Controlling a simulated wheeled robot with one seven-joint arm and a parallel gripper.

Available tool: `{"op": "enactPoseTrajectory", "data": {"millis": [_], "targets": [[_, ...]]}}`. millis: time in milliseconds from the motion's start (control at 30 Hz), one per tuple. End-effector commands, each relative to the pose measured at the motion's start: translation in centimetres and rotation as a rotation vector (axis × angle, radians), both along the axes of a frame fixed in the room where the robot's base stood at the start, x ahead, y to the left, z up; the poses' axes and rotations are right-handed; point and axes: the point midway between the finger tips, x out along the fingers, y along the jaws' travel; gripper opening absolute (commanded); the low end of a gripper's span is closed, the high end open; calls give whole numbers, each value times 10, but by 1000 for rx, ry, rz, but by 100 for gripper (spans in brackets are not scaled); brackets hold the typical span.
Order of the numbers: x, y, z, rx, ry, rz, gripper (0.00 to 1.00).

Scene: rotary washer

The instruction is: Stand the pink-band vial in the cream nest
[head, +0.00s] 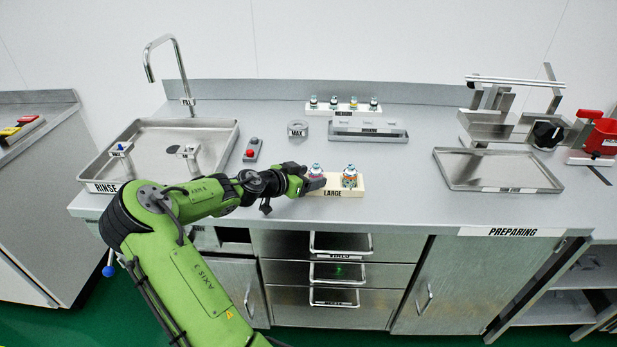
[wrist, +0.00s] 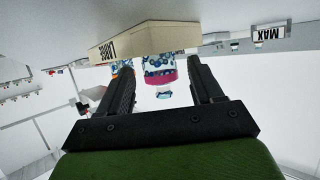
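The pink-band vial (head: 316,171) stands in the left place of a cream block (head: 354,190) labelled LARGE. The wrist view is upside down; there the vial (wrist: 160,68) shows its blue-spotted body, pink band and pale cap, with its base at the cream block (wrist: 150,40). My gripper (head: 303,180) is at the left side of the block. In the wrist view my gripper (wrist: 164,82) is open, one finger on each side of the vial, with gaps visible. The vial's lower part is hidden by the block.
A second vial with orange on it (head: 350,177) stands in the block's right place. Counter at right front is clear.

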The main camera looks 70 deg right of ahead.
Motion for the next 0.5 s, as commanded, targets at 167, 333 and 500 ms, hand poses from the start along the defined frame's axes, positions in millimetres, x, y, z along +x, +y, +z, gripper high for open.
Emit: {"op": "enactPoseTrajectory", "data": {"millis": [167,333,500], "targets": [[0,0,1,0,0,0,66],[11,15,10,2,-2,5,66],[32,53,29,1,-2,7,66]]}}
